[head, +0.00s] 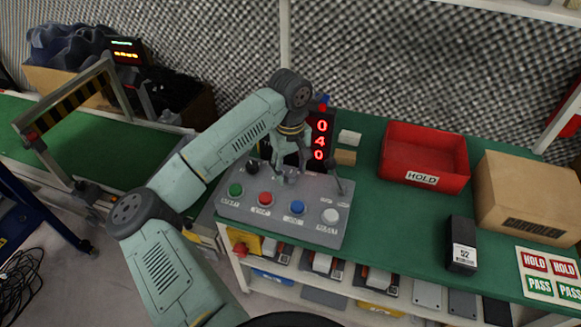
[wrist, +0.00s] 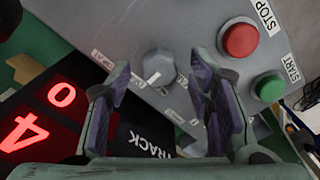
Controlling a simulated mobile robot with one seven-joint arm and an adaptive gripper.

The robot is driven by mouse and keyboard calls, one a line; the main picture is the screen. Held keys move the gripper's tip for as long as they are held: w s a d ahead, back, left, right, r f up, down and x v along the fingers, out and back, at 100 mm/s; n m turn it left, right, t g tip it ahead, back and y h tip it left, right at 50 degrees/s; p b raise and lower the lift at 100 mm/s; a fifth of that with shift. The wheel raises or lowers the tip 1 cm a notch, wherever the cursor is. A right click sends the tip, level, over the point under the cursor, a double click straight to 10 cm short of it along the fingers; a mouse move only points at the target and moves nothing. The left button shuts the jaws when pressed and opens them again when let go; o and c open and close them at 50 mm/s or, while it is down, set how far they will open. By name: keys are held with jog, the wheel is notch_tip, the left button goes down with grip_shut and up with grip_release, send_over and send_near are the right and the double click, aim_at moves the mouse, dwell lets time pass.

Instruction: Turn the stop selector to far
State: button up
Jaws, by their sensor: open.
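The stop selector appears to be the grey round knob (wrist: 158,68) on the grey control panel (head: 240,203). In the wrist view it sits ahead of and between my gripper's two fingers (wrist: 160,98), with a gap on both sides. Small labels lie around it, too small to read surely. In the head view my gripper (head: 309,172) is over the panel's back edge, pointing down, its fingers spread and empty. There the fingers and arm partly hide the knob. I cannot tell which label the knob points at.
The panel has a green (head: 236,190), a red (head: 265,199), a blue (head: 297,207) and a white button (head: 330,216). A display (head: 320,140) reading 040 stands close behind my gripper. A red HOLD tray (head: 424,178) and cardboard box (head: 525,200) stand to the right.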

jog(key=shift+f, duration=0.35)
jog(key=shift+c, duration=0.5)
grip_shut()
